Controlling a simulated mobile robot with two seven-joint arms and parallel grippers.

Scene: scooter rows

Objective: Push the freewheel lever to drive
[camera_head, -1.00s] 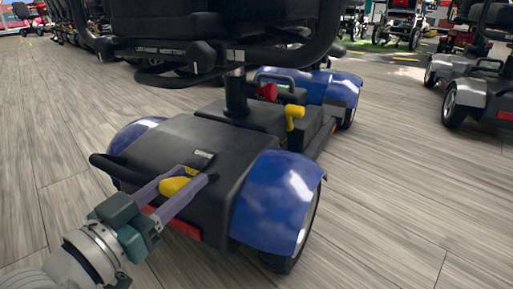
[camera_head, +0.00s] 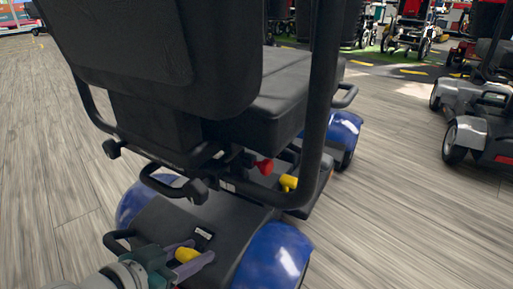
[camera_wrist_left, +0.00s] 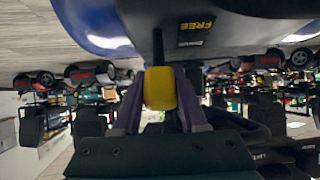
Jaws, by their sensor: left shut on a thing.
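The freewheel lever has a yellow knob (camera_head: 187,255) at the rear of the blue and black scooter (camera_head: 270,255). In the left wrist view its yellow knob (camera_wrist_left: 160,88) sits on a dark rod that runs up to the scooter body. My left gripper (camera_head: 200,249) is shut on the knob, with one purple finger on each side. In the wrist view, a dark label (camera_wrist_left: 196,30) with yellow "FREE" lettering is beside the rod. My right gripper is not in view.
The scooter's black seat (camera_head: 270,95) and backrest (camera_head: 165,60) rise above the rear cover. A red knob (camera_head: 264,166) and another yellow handle (camera_head: 288,183) show under the seat. A grey scooter (camera_head: 480,125) stands at right. Open wooden floor (camera_head: 400,210) lies between.

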